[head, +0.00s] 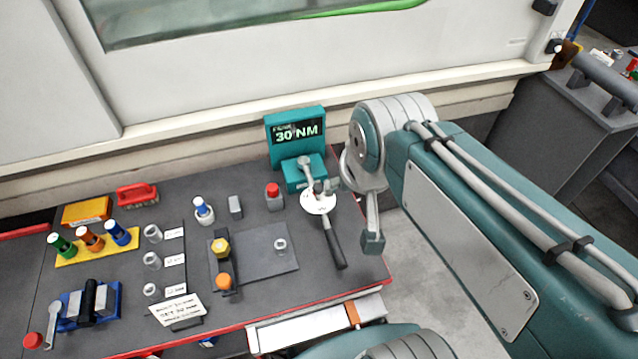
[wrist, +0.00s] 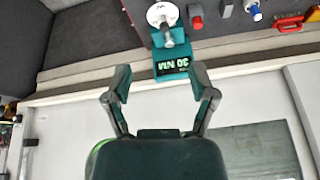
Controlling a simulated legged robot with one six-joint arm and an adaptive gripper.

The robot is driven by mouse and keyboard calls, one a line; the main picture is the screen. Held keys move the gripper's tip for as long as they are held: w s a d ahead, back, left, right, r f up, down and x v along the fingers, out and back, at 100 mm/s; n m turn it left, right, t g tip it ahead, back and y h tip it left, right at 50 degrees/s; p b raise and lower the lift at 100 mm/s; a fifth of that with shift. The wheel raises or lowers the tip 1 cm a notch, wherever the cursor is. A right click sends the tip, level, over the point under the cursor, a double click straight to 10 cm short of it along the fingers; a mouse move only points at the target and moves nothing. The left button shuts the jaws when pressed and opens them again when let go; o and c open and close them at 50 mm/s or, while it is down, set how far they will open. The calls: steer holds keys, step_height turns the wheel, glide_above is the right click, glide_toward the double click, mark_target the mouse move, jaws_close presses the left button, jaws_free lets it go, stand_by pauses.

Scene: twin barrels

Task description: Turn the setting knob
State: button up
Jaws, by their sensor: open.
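A teal tester (head: 295,128) with a display reading 30 NM stands at the back right of the bench. A grey metal piece (head: 305,162) sits on its front block, and a white round dial (head: 318,202) with a black-handled wrench (head: 334,243) lies in front. I cannot tell which part is the setting knob. In the wrist view the tester (wrist: 171,68) shows upside down, with the white dial (wrist: 162,13) beyond it. My gripper (wrist: 161,75) is open and empty, its fingers on either side of the tester's image, apparently apart from it.
The bench (head: 340,290) holds a red-topped block (head: 273,195), a blue-capped bottle (head: 203,210), a grey mat (head: 275,262), a yellow rack of coloured bottles (head: 95,245) and a sign (head: 178,310). A pale wall (head: 190,80) rises behind. A grey cabinet (head: 560,125) stands right.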

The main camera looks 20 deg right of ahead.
steer(key=w+m, duration=0.1)
steer(key=w, duration=0.1)
steer(key=m+g, duration=0.5)
steer(key=m, duration=0.5)
glide_above(318, 186)
step_height(318, 186, down, 12)
steer(key=r, duration=0.1)
step_height(318, 186, down, 11)
steer(key=shift+f, duration=0.1)
jaws_close()
